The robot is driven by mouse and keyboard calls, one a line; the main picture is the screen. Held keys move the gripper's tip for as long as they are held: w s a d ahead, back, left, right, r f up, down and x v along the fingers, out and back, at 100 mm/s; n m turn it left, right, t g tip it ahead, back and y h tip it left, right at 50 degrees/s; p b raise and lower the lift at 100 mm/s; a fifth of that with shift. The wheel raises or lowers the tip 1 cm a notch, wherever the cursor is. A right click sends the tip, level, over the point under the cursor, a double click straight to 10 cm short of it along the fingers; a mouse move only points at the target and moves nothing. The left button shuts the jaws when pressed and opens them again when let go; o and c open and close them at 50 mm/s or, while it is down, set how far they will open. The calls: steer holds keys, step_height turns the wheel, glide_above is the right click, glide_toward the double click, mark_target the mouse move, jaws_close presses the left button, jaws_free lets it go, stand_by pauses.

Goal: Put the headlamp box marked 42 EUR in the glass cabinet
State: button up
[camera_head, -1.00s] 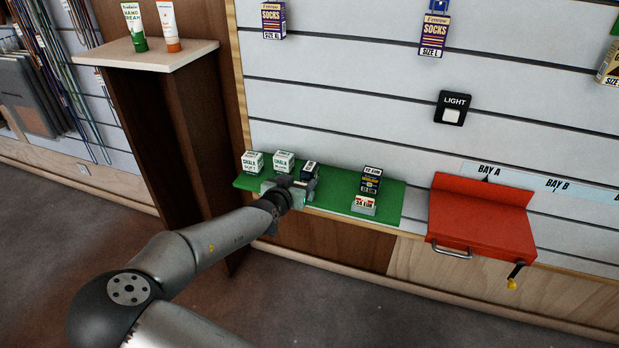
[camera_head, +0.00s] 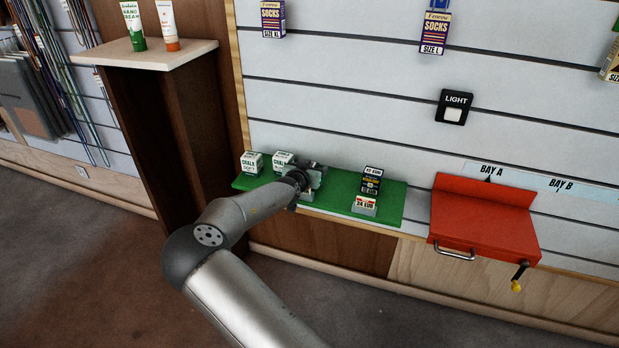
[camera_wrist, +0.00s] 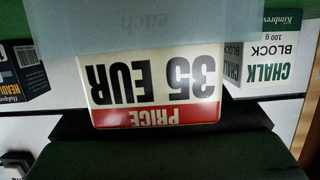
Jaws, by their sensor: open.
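My gripper (camera_head: 313,180) is open over the green shelf, just right of the chalk boxes. In the wrist view, a card reading 35 EUR (camera_wrist: 155,85) appears upside down and close, with a pale band above it. A dark box (camera_wrist: 22,72), partly cut off, shows at the left there. In the head view, a dark box (camera_head: 371,182) stands at the shelf's right, behind a small price card (camera_head: 364,206) that seems to read 24 EUR. Its own small markings are not surely legible, so I cannot tell which box is marked 42 EUR. No glass cabinet is recognisable.
Chalk boxes (camera_head: 251,163) stand at the left of the green shelf (camera_head: 335,196); one chalk box also shows in the wrist view (camera_wrist: 262,60). Right of the shelf is a red unit (camera_head: 485,222) with a handle and a yellow-tipped crank. A light switch (camera_head: 453,107) is above.

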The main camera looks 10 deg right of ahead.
steer(key=shift+w+d+f, duration=0.1)
steer(key=shift+w+d, duration=0.05)
steer(key=shift+w, duration=0.1)
steer(key=c, duration=1.1)
steer(key=shift+c, duration=0.6)
